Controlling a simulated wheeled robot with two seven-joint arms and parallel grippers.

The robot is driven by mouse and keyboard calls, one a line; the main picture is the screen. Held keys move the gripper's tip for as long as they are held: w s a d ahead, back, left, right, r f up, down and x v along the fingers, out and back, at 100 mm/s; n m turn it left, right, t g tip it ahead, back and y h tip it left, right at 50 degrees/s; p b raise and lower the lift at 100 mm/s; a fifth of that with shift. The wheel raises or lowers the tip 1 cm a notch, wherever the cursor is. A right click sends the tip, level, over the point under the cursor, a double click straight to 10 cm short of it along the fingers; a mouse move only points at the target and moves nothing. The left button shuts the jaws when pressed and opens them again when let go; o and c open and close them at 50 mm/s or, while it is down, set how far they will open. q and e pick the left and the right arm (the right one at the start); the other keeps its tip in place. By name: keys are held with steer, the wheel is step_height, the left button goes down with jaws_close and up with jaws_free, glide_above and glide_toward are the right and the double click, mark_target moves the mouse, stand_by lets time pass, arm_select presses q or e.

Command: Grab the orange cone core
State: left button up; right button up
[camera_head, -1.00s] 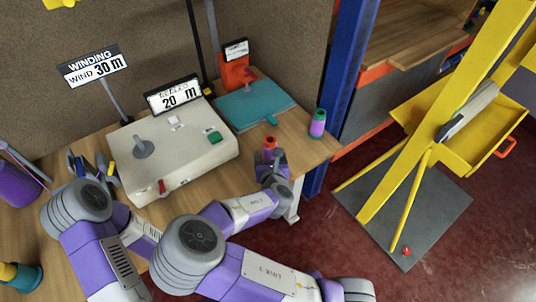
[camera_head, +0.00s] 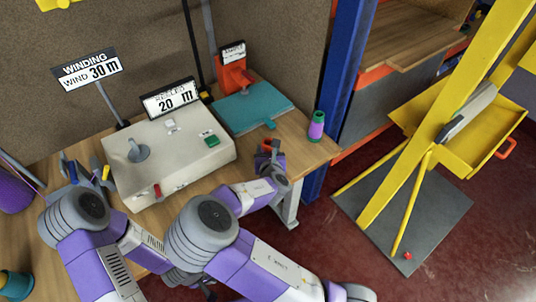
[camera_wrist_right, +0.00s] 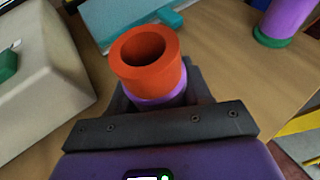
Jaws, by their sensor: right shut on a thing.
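The orange cone core (camera_wrist_right: 147,65) stands upright in the right wrist view, its hollow top facing up, with a purple band below the orange part. My right gripper (camera_head: 268,159) is shut around its lower part near the table's right end. The core's base is hidden by the jaws, so I cannot tell if it touches the table. My left gripper (camera_head: 208,291) is mostly hidden behind my right arm; only a dark part shows at the lower edge.
A purple core with green ends (camera_head: 317,126) stands at the table's right corner and also in the right wrist view (camera_wrist_right: 285,20). A pale machine box (camera_head: 170,150) with a green button is to the left. A teal plate (camera_head: 250,112) lies behind. A yellow frame (camera_head: 420,130) stands right.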

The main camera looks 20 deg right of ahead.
steer(key=shift+c, duration=0.7)
